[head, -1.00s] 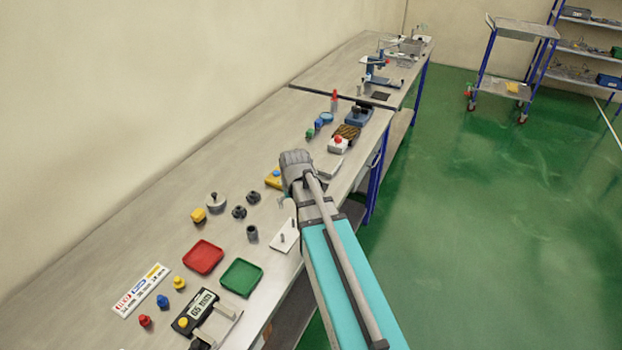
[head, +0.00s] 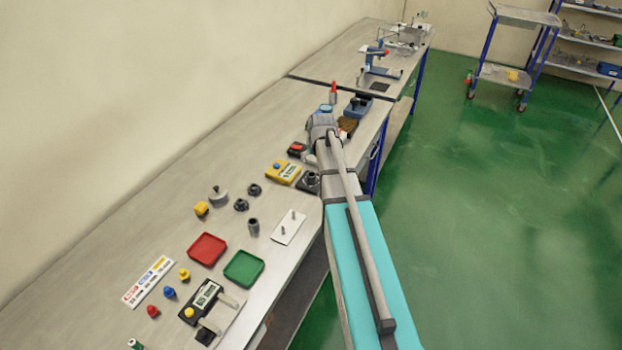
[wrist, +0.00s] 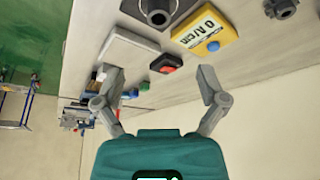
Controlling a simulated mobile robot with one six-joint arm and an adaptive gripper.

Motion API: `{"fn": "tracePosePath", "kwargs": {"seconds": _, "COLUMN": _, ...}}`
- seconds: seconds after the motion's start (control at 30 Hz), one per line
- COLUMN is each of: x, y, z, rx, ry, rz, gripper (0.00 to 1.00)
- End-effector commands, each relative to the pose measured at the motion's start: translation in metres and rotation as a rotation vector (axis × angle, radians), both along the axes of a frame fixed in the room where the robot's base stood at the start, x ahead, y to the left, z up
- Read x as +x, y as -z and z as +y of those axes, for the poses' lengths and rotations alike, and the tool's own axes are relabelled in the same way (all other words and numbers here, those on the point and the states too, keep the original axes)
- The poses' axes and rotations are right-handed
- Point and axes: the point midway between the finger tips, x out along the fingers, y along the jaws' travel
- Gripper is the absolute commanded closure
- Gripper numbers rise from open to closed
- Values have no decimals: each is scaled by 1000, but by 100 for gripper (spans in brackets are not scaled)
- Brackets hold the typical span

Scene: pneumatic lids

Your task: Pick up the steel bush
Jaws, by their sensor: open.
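A small upright dark-grey hollow cylinder (head: 253,228), which looks like the steel bush, stands on the bench in the head view, left of the white plate with two pins (head: 289,228). I cannot make it out in the wrist view. My gripper (wrist: 160,74) is open and empty in the wrist view, its two fingers spread apart. In the head view my arm's end is farther along the bench, well beyond the bush, and hides most of the gripper.
A yellow meter (wrist: 206,30), a red-topped black box (wrist: 166,63) and a dark block with a bore (wrist: 158,10) lie near my gripper. Dark flanged parts (head: 241,205), a red tray (head: 207,248) and a green tray (head: 244,268) surround the bush.

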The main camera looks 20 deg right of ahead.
Motion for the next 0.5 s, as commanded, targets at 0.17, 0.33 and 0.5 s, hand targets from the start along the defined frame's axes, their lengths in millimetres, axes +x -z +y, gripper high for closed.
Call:
{"fn": "tracePosePath", "kwargs": {"seconds": 0.17, "x": 5, "y": 13, "z": -1, "rx": 0, "ry": 0, "rz": 0, "gripper": 9}}
{"fn": "tracePosePath", "kwargs": {"seconds": 0.33, "x": 10, "y": 27, "z": -1, "rx": 0, "ry": -1, "rz": 0, "gripper": 9}}
{"fn": "tracePosePath", "kwargs": {"seconds": 0.5, "x": 15, "y": 40, "z": -2, "rx": 0, "ry": -1, "rz": 1, "gripper": 9}}
